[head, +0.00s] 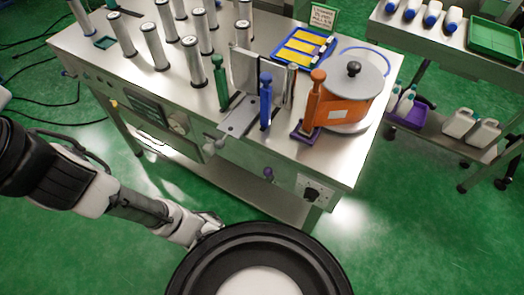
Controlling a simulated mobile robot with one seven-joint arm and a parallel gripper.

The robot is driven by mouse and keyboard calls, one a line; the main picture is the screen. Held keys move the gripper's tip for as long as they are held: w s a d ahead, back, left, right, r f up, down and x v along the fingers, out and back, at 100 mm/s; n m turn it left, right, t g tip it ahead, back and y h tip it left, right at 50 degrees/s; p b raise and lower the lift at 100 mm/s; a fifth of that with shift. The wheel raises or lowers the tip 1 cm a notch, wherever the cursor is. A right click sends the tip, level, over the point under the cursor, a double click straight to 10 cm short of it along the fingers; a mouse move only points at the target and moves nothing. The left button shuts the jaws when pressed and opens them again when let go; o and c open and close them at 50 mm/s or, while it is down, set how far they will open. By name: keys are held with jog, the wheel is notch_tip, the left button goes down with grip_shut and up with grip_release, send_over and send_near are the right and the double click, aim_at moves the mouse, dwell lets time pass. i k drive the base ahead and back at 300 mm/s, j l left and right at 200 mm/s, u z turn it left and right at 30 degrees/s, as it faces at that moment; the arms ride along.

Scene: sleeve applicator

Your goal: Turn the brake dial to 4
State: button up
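A small black dial (311,193) on a pale marked plate sits on the front face of the steel table, near its right corner. I take it for the brake dial; its numbers and pointer are too small to read. My gripper (213,220) is low in front of the table, to the left of the dial and apart from it. The gripper is small in the view and its fingers are not clear, so I cannot tell whether it is open or shut.
The steel table (226,146) carries several upright rollers, green, blue and orange handles, and an orange drum (342,110). A shelf unit (440,142) stands right, across open green floor.

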aim_at(310, 194)
jog(key=l+u, duration=0.45)
jog(key=l, duration=0.25)
jog(key=k+l, duration=0.45)
jog(key=k, duration=0.1)
